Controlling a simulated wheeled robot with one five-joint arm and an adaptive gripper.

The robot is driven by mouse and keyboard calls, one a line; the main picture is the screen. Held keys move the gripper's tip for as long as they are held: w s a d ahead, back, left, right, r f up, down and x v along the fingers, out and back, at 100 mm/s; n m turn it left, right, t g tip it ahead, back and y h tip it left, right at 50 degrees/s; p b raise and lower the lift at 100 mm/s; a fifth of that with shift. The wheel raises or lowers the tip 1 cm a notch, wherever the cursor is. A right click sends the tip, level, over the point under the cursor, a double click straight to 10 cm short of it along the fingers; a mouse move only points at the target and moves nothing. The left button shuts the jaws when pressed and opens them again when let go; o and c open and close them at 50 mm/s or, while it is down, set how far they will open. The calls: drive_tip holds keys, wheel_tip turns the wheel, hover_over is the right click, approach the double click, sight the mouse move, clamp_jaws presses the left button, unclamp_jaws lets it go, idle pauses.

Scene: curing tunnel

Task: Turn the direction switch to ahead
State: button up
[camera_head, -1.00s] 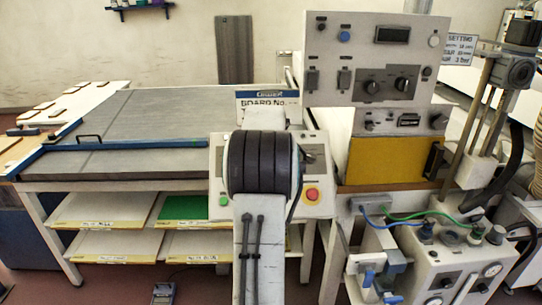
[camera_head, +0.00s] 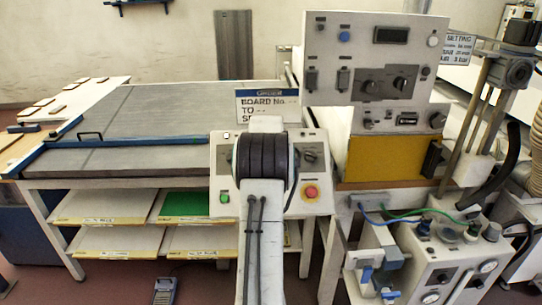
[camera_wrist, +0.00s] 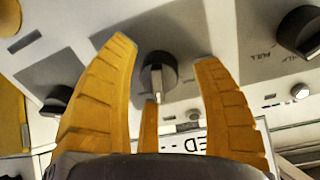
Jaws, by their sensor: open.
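My gripper (camera_wrist: 163,52) is open in the wrist view, its yellow fingers on either side of a dark round knob (camera_wrist: 158,75) with a pale pointer bar. The bar stands close to upright in that view. The fingers do not visibly close on the knob, and I cannot tell whether they touch it. I cannot read a label that says whether this is the direction switch. In the head view a pale control box (camera_head: 232,205) carries a dark knob (camera_head: 309,156). My arm covers the middle of the box and hides the gripper.
The box has a green button (camera_head: 224,198) and a red button (camera_head: 311,192). Another dark knob (camera_wrist: 57,100) and a large knob (camera_wrist: 300,30) flank the gripper in the wrist view. A tall instrument panel (camera_head: 340,62) and a yellow panel (camera_head: 385,160) stand at right.

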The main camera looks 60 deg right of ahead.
drive_tip(key=shift+o, duration=0.2)
drive_tip(key=shift+r, duration=0.1)
clamp_jaws()
idle(0.4)
